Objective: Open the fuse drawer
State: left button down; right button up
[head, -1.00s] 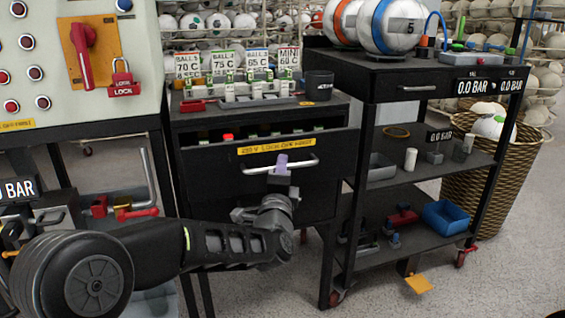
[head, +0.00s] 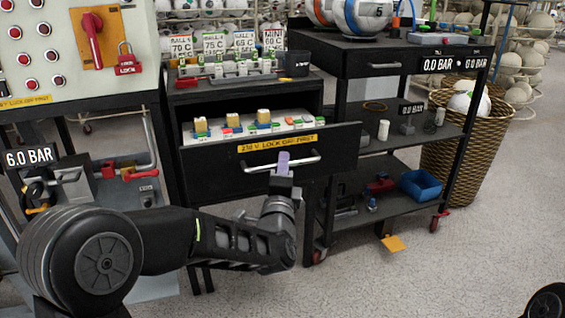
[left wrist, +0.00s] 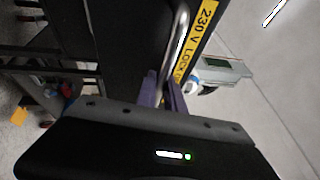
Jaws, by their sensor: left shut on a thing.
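The fuse drawer (head: 225,176) is a black drawer with a yellow label and a silver bar handle (head: 305,162). It stands well out of its cabinet, and several coloured fuses (head: 263,120) show inside it. My left gripper (head: 283,163) is shut on the handle near its middle. In the left wrist view the purple fingers (left wrist: 165,92) straddle the handle (left wrist: 178,45), beside the yellow label. My right gripper is not in view.
A fuse rack (head: 235,72) and a black cup (head: 297,63) stand on the cabinet top. A black shelved cart (head: 385,68) with balls stands at the right, near a wicker basket (head: 455,160). A control panel (head: 60,50) is at the left. Floor at the lower right is mostly clear.

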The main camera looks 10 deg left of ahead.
pick_arm(q)
jog(key=c, duration=1.5)
grip_release()
jog(key=shift+o, duration=0.2)
jog(key=shift+s, duration=0.1)
jog(key=p+v, duration=0.1)
jog(key=v, duration=0.6)
jog(key=shift+s, duration=0.3)
jog(key=shift+f, duration=0.1)
